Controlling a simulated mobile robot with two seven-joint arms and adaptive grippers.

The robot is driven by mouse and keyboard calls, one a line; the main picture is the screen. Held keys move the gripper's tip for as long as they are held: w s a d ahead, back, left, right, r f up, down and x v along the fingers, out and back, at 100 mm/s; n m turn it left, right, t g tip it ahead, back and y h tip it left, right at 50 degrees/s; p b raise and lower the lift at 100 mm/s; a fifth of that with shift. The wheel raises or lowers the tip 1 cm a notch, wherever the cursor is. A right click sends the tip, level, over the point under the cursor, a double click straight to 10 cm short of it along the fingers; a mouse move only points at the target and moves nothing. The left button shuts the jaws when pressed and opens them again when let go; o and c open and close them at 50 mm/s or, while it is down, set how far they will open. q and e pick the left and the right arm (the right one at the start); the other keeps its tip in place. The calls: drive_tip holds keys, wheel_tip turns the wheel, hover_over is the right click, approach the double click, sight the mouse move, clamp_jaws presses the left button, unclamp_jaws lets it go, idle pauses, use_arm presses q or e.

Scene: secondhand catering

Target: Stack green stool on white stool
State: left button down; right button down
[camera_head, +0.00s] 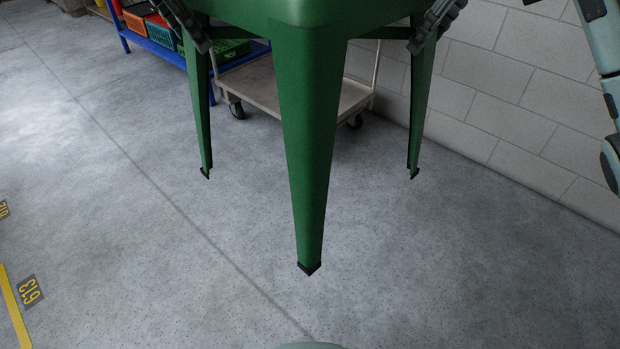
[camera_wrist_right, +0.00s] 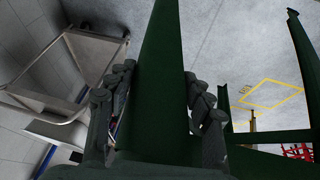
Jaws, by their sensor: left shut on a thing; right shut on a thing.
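The green stool (camera_head: 305,120) hangs upright, close in front of me in the head view, its seat cut off by the top edge. Three legs show with dark feet, apparently clear of the floor. My left gripper (camera_head: 193,32) is shut on the stool's left side, near the top of a leg. My right gripper (camera_head: 432,30) is shut on its right side. In the right wrist view, the fingers of my right gripper (camera_wrist_right: 160,100) lie on both sides of a green leg (camera_wrist_right: 163,60). I cannot make out the white stool in either view.
A grey trolley (camera_head: 260,88) on wheels stands behind the stool by the block wall (camera_head: 500,100). A blue rack (camera_head: 155,45) with coloured crates is at the back left. Floor markings (camera_head: 30,290) lie at the lower left. The grey floor (camera_head: 180,270) in front is clear.

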sight(419, 26)
use_arm(q)
drive_tip(key=shift+w+d+r, duration=0.15)
drive_tip(key=shift+w+r, duration=0.1)
drive_tip(key=shift+w, duration=0.15)
use_arm(e)
drive_tip(key=shift+w+a+r, duration=0.15)
drive_tip(key=shift+w+r, duration=0.1)
drive_tip(key=shift+w, duration=0.15)
